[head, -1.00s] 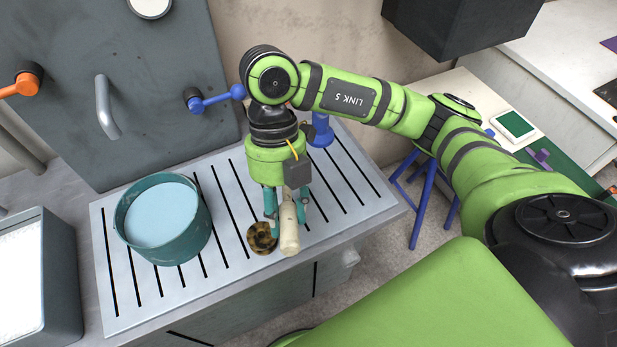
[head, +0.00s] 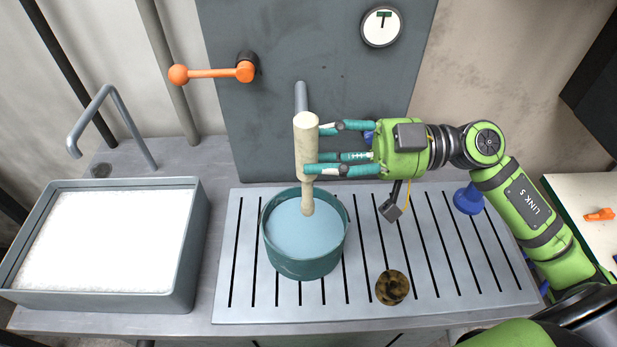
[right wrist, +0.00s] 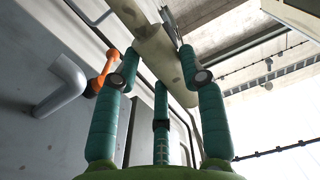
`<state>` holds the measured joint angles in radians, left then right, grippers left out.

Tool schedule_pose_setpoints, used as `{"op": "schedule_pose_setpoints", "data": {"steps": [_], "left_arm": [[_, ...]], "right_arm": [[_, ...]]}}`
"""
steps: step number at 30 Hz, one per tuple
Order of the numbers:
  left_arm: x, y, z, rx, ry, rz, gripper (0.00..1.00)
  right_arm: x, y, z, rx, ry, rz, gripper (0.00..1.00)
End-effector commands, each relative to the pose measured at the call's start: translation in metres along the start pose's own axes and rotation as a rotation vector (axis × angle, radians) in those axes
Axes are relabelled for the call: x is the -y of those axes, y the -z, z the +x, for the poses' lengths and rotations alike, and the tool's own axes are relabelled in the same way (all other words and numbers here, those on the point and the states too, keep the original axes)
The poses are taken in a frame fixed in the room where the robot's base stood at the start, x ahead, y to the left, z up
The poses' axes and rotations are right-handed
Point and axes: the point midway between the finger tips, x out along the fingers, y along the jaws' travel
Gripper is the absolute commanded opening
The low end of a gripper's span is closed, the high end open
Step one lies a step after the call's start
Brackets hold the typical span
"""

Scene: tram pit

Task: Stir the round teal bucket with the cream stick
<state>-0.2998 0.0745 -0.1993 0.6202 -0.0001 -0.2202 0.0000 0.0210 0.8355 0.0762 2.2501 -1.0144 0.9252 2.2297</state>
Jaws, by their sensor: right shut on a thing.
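The round teal bucket (head: 306,267) stands on the slotted metal drainboard and holds pale blue liquid (head: 303,236). My right gripper (head: 312,150) is shut on the cream stick (head: 306,135), with the fingers around its thick upper part. The stick is upright above the bucket. Its thin lower end overlaps the liquid in the head view; I cannot tell whether it touches the surface. In the right wrist view the teal fingers close on the stick (right wrist: 165,62). My left gripper is not in view.
A grey basin (head: 190,262) with white foam is at the left, beside a bent grey tap (head: 84,130). A dark mottled round object (head: 392,288) lies on the drainboard (head: 455,270). A grey panel with an orange lever (head: 210,73) and a dial (head: 382,26) stands behind.

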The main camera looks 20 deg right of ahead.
Motion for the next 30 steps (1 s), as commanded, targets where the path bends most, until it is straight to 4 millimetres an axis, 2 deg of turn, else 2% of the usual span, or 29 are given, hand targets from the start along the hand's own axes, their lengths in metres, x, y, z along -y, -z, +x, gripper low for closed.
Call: {"op": "schedule_pose_setpoints", "data": {"steps": [5, 24, 30], "left_arm": [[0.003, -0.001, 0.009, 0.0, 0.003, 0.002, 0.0], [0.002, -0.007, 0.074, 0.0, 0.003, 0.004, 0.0], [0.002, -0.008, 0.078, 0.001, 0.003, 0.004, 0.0]], "right_arm": [[-0.003, -0.006, -0.003, -0.014, -0.016, -0.001, 0.09], [-0.003, -0.062, -0.002, -0.013, -0.013, -0.003, 0.09], [-0.003, -0.08, -0.002, -0.01, -0.013, 0.002, 0.09]]}}
